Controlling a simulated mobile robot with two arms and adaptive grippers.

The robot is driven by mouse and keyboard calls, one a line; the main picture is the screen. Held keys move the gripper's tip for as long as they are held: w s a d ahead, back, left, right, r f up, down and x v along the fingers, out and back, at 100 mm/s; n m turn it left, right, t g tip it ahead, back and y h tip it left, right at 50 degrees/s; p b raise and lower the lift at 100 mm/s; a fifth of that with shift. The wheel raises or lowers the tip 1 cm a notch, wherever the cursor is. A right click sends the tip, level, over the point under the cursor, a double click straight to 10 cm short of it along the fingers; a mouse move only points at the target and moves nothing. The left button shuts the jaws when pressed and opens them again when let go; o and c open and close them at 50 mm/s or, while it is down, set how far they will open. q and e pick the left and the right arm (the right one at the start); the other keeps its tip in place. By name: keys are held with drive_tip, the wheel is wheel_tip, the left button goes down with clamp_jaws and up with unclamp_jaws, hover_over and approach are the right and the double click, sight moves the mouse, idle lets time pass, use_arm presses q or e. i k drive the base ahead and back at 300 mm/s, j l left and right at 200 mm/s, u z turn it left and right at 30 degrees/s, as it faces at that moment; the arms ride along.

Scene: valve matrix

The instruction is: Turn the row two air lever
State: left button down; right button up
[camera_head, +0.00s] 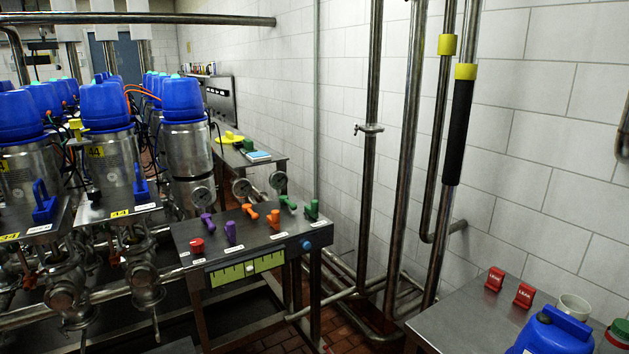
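Neither of my grippers is in view. A metal control table (190,229) stands in the middle with coloured levers on top: purple levers (231,232), orange levers (272,218) and green levers (311,209). White labels lie beside them, too small to read. On the left, the valve matrix has steel valves with blue caps (106,105). Blue levers stand on its plates, one at the far left (43,203) and one further right (140,184). Yellow tags sit by them. I cannot tell which lever is the row two air lever.
A red knob (197,246) and a blue button (306,244) are on the control table. Vertical pipes (408,160) stand behind it by the tiled wall. A bench (457,316) at lower right holds red LEAK signs (495,279), a white mug (573,306) and a blue container (551,335).

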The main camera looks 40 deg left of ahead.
sight(284, 199)
drive_tip(key=u, duration=1.3)
drive_tip(key=i+l+z, duration=0.1)
drive_tip(key=i+l, duration=0.1)
